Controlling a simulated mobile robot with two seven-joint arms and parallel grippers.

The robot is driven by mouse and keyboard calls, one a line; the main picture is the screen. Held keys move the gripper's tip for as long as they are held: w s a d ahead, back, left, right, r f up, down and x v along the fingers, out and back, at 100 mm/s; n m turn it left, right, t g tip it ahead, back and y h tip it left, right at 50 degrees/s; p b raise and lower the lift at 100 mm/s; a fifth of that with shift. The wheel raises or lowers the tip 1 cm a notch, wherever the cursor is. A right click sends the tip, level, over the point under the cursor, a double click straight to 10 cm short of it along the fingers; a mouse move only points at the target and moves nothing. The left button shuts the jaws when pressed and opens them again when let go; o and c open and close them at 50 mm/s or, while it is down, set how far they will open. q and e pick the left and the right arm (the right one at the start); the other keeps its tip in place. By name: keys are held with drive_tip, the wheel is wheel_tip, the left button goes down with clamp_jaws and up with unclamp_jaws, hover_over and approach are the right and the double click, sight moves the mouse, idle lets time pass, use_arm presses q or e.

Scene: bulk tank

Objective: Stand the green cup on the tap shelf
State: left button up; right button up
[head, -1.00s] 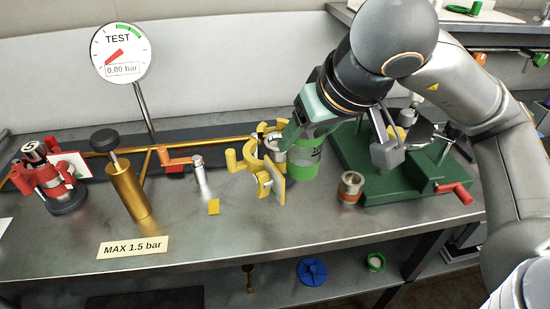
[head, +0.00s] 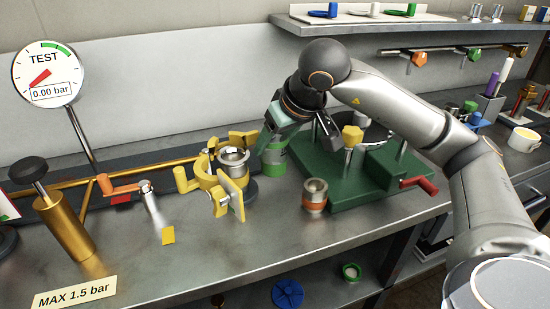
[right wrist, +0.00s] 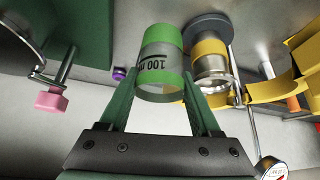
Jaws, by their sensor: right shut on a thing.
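The green cup (head: 275,162), a clear cylinder with green bands, is in my right gripper (head: 276,138), to the right of the yellow clamp. The right wrist view shows the cup (right wrist: 160,63), with "100 ml" printed on it, between the two green fingers of the right gripper (right wrist: 160,95), which are shut on it. I cannot tell if its base touches the bench. A shelf (head: 440,37) at the upper right carries blue, white and green taps (head: 367,9). My left gripper is not in view.
An orange-banded metal cup (head: 315,195) stands in front of a green-based stand (head: 370,190). Orange and green handles hang from a rail (head: 455,50) below the shelf.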

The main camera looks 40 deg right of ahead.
sight(275, 156)
drive_tip(key=f, duration=0.2)
drive_tip(key=f+b, duration=0.1)
drive_tip(key=shift+w+d+f, duration=0.25)
drive_tip(key=shift+d+f, duration=0.05)
drive_tip(key=shift+d, duration=0.05)
drive_tip(key=shift+f, duration=0.2)
drive_tip(key=shift+f, duration=0.15)
drive_tip(key=o, duration=1.3)
